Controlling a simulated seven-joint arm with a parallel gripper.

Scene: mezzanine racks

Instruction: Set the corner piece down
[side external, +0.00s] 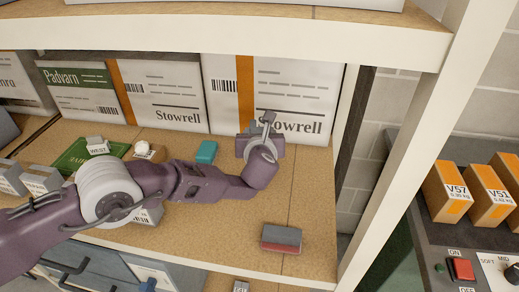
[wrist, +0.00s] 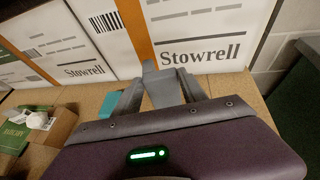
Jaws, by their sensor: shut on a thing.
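The corner piece (wrist: 163,93) is a grey, plain-faced piece in the wrist view. It stands up between the two fingers of my gripper (wrist: 162,84), which is shut on it. Its lower part is hidden behind the gripper body. In the side view my gripper (side external: 258,146) is over the right part of the wooden shelf (side external: 220,222), close in front of the white Stowrell boxes. There the wrist hides most of the held piece, and I cannot tell whether it touches the shelf.
Stowrell boxes (side external: 165,95) line the back. A teal block (side external: 206,152) lies left of my gripper; a red and grey block (side external: 281,238) lies near the front edge. Green packaging (side external: 75,158) is farther left. A white post (side external: 405,150) bounds the right. Bare shelf shows between.

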